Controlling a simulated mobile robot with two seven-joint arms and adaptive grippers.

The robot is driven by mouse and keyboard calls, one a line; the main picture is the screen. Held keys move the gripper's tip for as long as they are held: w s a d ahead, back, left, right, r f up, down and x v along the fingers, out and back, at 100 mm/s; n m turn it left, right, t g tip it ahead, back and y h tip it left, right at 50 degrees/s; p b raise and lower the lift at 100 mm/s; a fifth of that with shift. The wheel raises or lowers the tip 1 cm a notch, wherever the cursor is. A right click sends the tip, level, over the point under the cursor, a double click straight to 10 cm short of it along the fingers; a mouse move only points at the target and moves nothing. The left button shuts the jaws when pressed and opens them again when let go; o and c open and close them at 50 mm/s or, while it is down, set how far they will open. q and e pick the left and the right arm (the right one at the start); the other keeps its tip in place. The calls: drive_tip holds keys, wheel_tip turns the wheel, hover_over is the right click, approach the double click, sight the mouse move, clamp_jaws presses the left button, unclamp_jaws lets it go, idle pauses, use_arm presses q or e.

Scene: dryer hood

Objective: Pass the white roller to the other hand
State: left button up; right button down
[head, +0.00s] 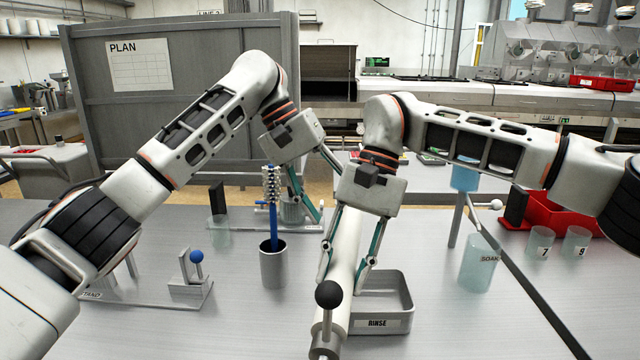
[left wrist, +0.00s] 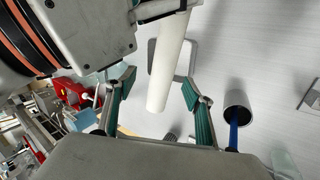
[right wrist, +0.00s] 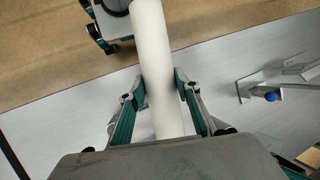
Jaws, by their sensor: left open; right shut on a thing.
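The white roller (head: 346,240) is a long pale cylinder held above the table, near the metal RINSE tray (head: 400,322). My right gripper (head: 346,272) is shut on it; in the right wrist view its teal pads (right wrist: 160,88) press both sides of the roller (right wrist: 155,50). My left gripper (head: 318,212) is open behind the roller in the head view. In the left wrist view, the free end of the roller (left wrist: 165,85) shows between the open left fingers (left wrist: 158,88). How deep it sits between them is unclear.
A grey cup (head: 273,266) with a blue-handled brush (head: 272,195) stands left of the roller. A stand with a blue ball (head: 196,256) is further left. A black-knobbed metal piece (head: 328,294) is in front. A SOAK beaker (head: 480,265) and red bin (head: 550,215) are right.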

sight(347, 228)
use_arm(q)
drive_tip(key=x, duration=0.6)
drive_tip(key=shift+d+f, duration=0.2)
drive_tip(key=shift+f, duration=0.1)
drive_tip(key=shift+r, duration=0.1)
clamp_jaws()
use_arm(e)
drive_tip(key=c, duration=1.4)
unclamp_jaws()
